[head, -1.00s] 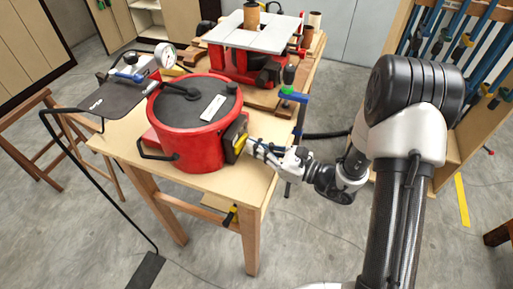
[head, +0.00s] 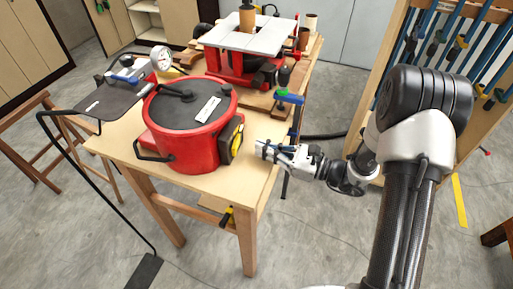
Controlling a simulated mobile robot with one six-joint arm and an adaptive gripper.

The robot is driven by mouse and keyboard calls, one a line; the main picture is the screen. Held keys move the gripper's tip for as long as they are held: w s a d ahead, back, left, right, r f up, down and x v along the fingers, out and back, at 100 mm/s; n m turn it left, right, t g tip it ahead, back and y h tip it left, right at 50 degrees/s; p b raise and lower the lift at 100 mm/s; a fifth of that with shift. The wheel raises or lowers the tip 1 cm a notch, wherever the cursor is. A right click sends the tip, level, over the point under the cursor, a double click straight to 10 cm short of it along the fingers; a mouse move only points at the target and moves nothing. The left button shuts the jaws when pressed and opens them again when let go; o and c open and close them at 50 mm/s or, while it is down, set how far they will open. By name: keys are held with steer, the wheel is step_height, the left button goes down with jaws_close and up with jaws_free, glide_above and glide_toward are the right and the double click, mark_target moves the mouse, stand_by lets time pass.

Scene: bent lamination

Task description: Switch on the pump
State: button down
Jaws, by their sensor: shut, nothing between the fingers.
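The pump is not clearly labelled; a red round vessel (head: 187,125) with a dark lid stands on the wooden table. On its right side is a dark box with a yellow part (head: 236,143), facing my gripper. My gripper (head: 260,150) is shut and empty, a little to the right of that box and apart from it, at the table's right edge. A pressure gauge (head: 161,57) stands behind the vessel at the left. The detail of any switch on the box is too small to tell.
The wooden table (head: 132,162) has a red machine with a pale top (head: 251,36) at the back. A blue clamp (head: 289,97) stands at its right edge. Clamps hang on a rack at the right.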

steer(key=w+p+v, duration=0.1)
steer(key=v, duration=0.8)
steer(key=shift+w+d+p, duration=0.35)
steer(key=shift+d, duration=0.2)
